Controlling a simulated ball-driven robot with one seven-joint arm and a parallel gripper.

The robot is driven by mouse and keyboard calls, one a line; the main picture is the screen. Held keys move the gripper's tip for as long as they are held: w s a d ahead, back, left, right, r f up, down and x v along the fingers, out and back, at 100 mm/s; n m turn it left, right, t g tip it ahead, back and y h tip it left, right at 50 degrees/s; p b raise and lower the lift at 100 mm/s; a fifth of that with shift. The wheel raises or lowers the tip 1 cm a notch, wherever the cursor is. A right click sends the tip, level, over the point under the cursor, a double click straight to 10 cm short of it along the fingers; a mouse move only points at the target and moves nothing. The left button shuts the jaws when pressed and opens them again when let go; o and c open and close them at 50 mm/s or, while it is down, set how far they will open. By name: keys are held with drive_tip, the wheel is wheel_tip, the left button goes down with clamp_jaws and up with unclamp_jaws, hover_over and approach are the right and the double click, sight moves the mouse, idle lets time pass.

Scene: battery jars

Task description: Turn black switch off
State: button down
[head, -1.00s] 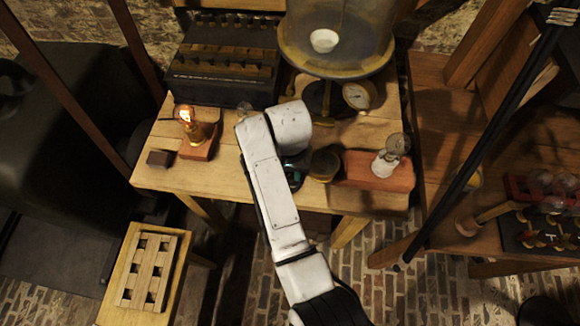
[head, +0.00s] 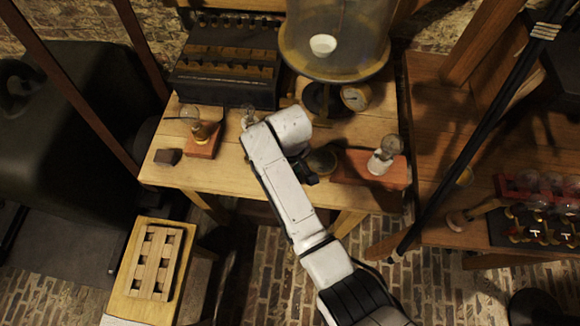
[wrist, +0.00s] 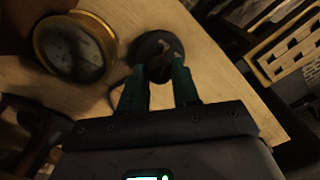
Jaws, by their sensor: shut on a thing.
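The black switch (wrist: 152,44) is a round dark base with a small knob, on the wooden table in the wrist view. My gripper (wrist: 161,78) has its two teal fingers on either side of the knob and is shut on it. The contact point is dark and partly hidden between the fingers. In the head view, my white arm covers the switch and most of the gripper. The bulb on the left wooden block (head: 203,144) is unlit.
A brass-rimmed round gauge (wrist: 75,47) stands left of the switch in the wrist view. The head view shows a second bulb on a red-brown block (head: 371,168), a glass bell jar (head: 335,40) and a dark battery box (head: 225,75). The table's front edge is close.

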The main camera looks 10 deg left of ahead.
drive_tip(key=n, duration=0.4)
drive_tip(key=shift+n, duration=0.4)
idle(0.4)
drive_tip(key=c, duration=0.8)
unclamp_jaws()
drive_tip(key=shift+r, duration=0.15)
wheel_tip(320, 180, up, 11)
drive_tip(key=shift+f+b, duration=0.2)
drive_tip(key=shift+b, duration=0.45)
